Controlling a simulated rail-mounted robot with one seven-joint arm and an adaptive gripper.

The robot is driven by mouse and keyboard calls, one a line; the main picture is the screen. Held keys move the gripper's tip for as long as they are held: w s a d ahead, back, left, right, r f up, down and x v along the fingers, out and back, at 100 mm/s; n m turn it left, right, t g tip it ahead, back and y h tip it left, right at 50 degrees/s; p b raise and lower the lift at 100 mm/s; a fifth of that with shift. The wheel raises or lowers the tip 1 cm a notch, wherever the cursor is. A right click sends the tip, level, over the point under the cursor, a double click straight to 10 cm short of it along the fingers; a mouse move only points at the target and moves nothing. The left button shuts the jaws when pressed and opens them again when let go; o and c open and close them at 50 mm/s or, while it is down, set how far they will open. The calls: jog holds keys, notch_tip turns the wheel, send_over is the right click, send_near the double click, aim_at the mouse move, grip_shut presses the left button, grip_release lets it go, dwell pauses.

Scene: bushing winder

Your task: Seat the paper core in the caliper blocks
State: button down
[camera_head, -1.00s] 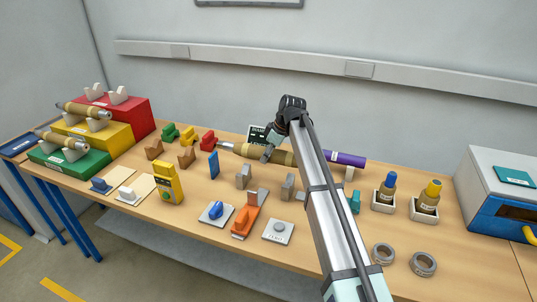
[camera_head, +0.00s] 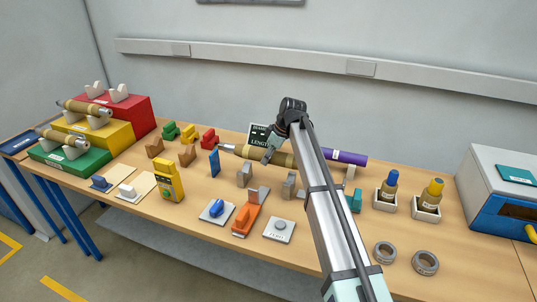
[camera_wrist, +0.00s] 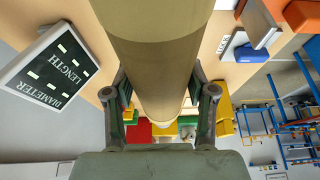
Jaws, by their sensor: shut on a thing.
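The paper core (camera_head: 283,159) is a tan tube with a pale metal tip at its left end. My gripper (camera_head: 268,158) is shut around it, and it lies across the picture above the back middle of the table. In the wrist view the core (camera_wrist: 160,65) runs between the two fingers (camera_wrist: 160,108). Two grey upright blocks, apparently the caliper blocks, stand in front of it: a left one (camera_head: 245,175) and a right one (camera_head: 289,185). The core looks apart from them. My arm hides part of the area on the right.
A dark DIAMETER/LENGTH display (camera_head: 258,132) stands behind; it also shows in the wrist view (camera_wrist: 50,70). A purple roll (camera_head: 345,157) lies right of my arm. An orange device (camera_head: 247,217) and yellow meter (camera_head: 168,180) stand in front. Stepped boxes with cores (camera_head: 110,115) fill the left.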

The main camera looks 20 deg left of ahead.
aim_at(278, 152)
jog(key=shift+f+b, duration=1.2)
jog(key=shift+f, duration=1.85)
jog(key=shift+f, duration=0.35)
jog(key=shift+c, duration=1.4)
grip_release()
jog(key=shift+f, duration=0.1)
jog(key=v, duration=1.2)
